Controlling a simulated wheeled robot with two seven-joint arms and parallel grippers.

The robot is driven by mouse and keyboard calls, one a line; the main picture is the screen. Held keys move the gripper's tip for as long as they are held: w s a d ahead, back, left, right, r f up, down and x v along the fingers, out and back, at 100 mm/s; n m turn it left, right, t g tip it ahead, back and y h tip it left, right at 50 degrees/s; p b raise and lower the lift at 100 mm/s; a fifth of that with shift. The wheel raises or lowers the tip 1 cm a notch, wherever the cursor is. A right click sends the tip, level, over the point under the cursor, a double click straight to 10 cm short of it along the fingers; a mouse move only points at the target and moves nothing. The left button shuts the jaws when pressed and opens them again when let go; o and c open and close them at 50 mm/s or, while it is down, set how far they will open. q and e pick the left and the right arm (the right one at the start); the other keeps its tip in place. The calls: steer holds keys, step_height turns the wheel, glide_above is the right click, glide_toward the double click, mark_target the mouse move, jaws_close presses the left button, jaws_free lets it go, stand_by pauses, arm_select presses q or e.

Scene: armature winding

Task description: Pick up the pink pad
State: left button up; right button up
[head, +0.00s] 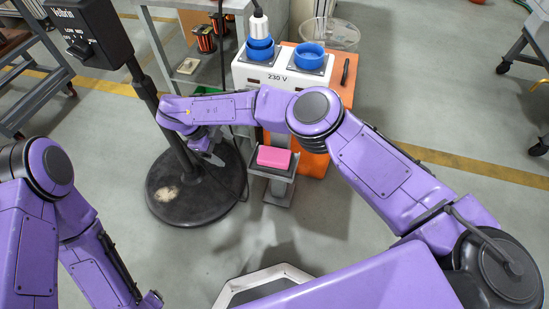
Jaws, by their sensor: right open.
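The pink pad (274,157) is a small block lying on a small grey stand (283,176) near the middle of the head view. My right arm reaches across above it from the right. My right gripper (214,157) is left of the pad, above the round black base, open and apart from the pad. Its fingers show only in part under the wrist. My left arm is at the lower left, and its gripper cannot be made out.
A black pole with a round base (164,199) and a control box (88,32) stands left of the pad. Behind it is an orange and white unit marked 230 V (277,80) with blue sockets (311,57). A grey bench (196,66) stands behind.

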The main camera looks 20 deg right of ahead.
steer(key=s+g, duration=0.1)
glide_toward(272, 155)
steer(key=x, duration=0.4)
steer(key=shift+f, duration=0.3)
steer(key=b+x, duration=0.1)
steer(key=x, duration=0.4)
steer(key=shift+d, duration=0.2)
steer(key=shift+f, duration=0.2)
steer(key=c, duration=0.8)
